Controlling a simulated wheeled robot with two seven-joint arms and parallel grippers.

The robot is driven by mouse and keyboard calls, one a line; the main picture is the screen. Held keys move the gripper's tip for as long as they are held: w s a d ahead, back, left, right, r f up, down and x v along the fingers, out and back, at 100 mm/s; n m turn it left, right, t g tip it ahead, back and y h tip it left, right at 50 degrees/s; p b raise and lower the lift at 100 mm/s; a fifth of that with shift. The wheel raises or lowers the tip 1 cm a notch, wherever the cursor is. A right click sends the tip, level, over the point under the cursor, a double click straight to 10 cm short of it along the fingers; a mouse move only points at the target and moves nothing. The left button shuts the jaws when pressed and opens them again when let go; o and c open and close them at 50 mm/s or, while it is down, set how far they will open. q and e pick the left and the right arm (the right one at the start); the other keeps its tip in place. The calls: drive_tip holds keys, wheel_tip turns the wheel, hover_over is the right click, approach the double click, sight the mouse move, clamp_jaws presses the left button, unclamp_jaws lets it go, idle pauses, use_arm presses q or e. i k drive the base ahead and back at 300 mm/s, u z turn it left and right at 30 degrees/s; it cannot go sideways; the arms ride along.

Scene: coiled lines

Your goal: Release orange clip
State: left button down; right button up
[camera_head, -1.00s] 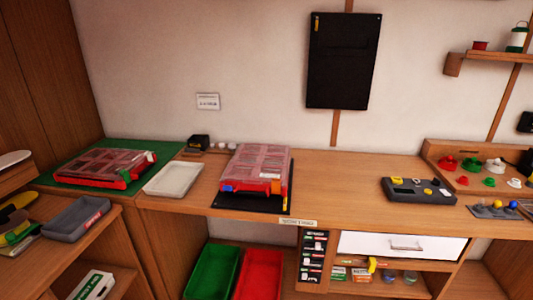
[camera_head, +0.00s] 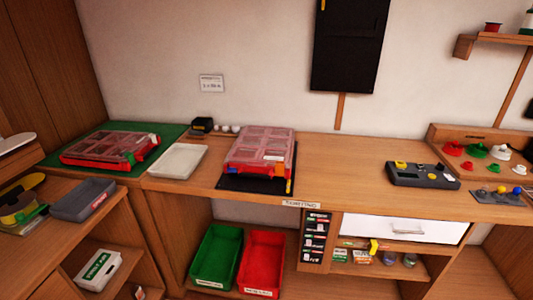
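A red organiser case with a clear, compartmented lid (camera_head: 262,147) lies closed on a black mat (camera_head: 232,183) on the workbench. A small orange patch (camera_head: 280,172), which looks like the orange clip, is at the right of its front edge. A small blue patch is further left on that edge. I cannot tell whether the clip is fastened. Neither of my grippers is in view.
A white tray (camera_head: 177,161) lies between the cases. A dark control box (camera_head: 422,175) stands to the right, with bare bench between. Green (camera_head: 216,257) and red (camera_head: 262,262) bins sit below. A grey bin (camera_head: 83,200) is on the left shelf.

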sight(279, 165)
drive_tip(key=z, duration=0.05)
drive_tip(key=k, duration=0.65)
drive_tip(key=z, duration=0.35)
drive_tip(key=i, duration=0.35)
drive_tip(key=z, duration=0.7)
drive_tip(key=i, duration=0.9)
drive_tip(key=u, duration=0.3)
